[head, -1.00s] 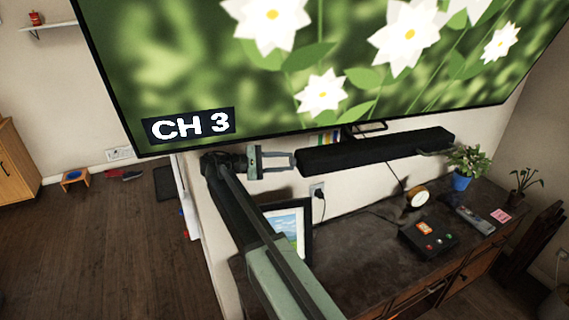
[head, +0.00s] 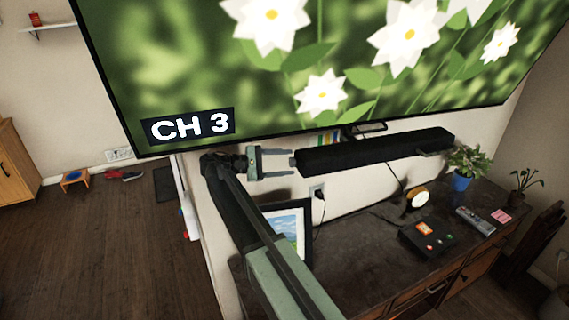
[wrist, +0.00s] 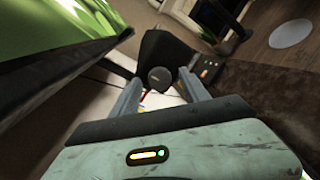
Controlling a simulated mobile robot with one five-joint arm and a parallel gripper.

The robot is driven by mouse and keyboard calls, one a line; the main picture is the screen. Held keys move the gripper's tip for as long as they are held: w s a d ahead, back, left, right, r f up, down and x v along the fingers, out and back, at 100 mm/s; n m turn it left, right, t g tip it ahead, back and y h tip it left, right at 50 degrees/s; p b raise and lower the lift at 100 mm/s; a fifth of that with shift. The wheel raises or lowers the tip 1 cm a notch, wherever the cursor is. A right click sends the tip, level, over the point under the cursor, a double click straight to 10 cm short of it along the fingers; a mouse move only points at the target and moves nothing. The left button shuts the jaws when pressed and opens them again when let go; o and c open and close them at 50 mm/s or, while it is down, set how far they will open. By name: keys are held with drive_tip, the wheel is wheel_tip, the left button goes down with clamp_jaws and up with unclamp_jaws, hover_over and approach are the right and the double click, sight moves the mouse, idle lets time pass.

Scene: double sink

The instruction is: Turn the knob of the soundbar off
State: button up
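The soundbar (head: 375,152) is a long black bar below the TV in the head view. Its near end (wrist: 165,48) faces my gripper in the wrist view. The knob (wrist: 159,78) is a round dark disc on that end. It shows as a small stub at the bar's left end in the head view (head: 292,161). My gripper (head: 291,163) is open at that left end, with one finger above the knob and one below. In the wrist view my gripper (wrist: 161,79) has its fingers on either side of the knob. Contact cannot be told.
The TV (head: 330,60) hangs close above my gripper and shows CH 3. A picture frame (head: 307,232) stands below on the dark cabinet (head: 345,260). A black box (head: 426,240), remote (head: 475,219), clock (head: 418,198) and blue-potted plant (head: 461,181) are farther right.

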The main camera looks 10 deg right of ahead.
drive_tip(key=shift+a, duration=0.1)
drive_tip(key=a, duration=0.8)
drive_tip(key=s+d+f+m+y+b, duration=0.1)
drive_tip(key=s+d+f+y+b, duration=0.2)
drive_tip(key=f, duration=0.4)
drive_tip(key=s+d+f+m+g+y+b, duration=0.1)
drive_tip(key=s+d+f+b, duration=0.1)
drive_tip(key=s+d+f, duration=0.3)
drive_tip(key=s+d+f+m+y+b, duration=0.1)
drive_tip(key=s+d+f+y+b, duration=0.2)
drive_tip(key=f, duration=0.5)
drive_tip(key=s+a+f+m+y+b, duration=0.1)
drive_tip(key=s+f+m+y+b, duration=0.5)
drive_tip(key=f, duration=1.1)
drive_tip(key=s+y+b, duration=0.1)
drive_tip(key=s+y, duration=0.2)
drive_tip(key=s, duration=0.2)
drive_tip(key=shift+s+m+y, duration=0.35)
drive_tip(key=shift+m+y, duration=0.05)
drive_tip(key=shift+a, duration=0.1)
drive_tip(key=shift+c, duration=0.3)
